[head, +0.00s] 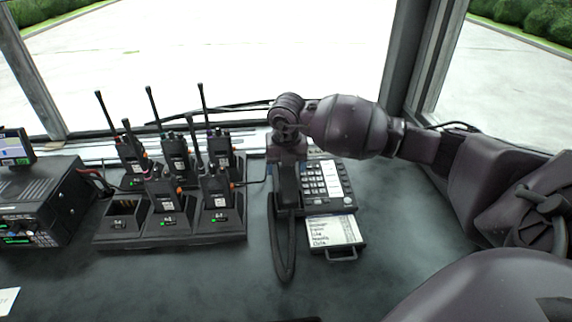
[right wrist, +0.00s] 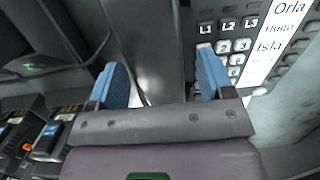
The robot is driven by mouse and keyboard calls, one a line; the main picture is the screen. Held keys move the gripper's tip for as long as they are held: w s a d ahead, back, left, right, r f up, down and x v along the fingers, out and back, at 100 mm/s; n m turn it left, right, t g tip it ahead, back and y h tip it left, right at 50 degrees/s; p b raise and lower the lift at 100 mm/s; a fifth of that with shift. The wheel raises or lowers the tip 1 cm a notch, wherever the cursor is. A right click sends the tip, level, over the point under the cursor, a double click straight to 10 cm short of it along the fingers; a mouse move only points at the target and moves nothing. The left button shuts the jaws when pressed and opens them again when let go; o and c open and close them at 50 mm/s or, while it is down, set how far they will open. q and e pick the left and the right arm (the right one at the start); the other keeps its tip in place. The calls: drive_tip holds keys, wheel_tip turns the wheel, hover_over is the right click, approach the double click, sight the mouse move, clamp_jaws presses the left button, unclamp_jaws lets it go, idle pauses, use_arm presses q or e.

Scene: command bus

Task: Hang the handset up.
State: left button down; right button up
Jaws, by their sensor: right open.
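The desk phone (head: 340,184) stands on the dark dash, with its keypad and a white name list showing. Its dark handset (head: 288,188) lies lengthwise along the phone's left side; I cannot tell whether it is fully seated in the cradle. The coiled cord (head: 284,268) loops below it. My right gripper (head: 288,158) is over the handset's upper part, coming from above. In the right wrist view, its blue fingertips (right wrist: 162,78) are apart, with the dark handset (right wrist: 152,35) between them. Contact is not clear. My left gripper is not in view.
A charger rack (head: 170,236) with several upright radios stands close left of the phone; its front left slot is empty. A black radio unit (head: 40,205) is at the far left. A card tray (head: 335,232) sticks out at the phone's front. The dash is clear right of the phone.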

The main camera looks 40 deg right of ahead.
drive_tip(key=r, duration=0.3)
drive_tip(key=r+p, duration=0.1)
drive_tip(key=r, duration=0.2)
drive_tip(key=s+r, duration=0.1)
drive_tip(key=r, duration=0.2)
drive_tip(key=shift+a+r+p, duration=0.25)
drive_tip(key=shift+a+p, duration=0.1)
drive_tip(key=shift+p, duration=0.05)
drive_tip(key=shift+s+r, duration=0.15)
drive_tip(key=shift+r, duration=0.5)
drive_tip(key=shift+f, duration=0.1)
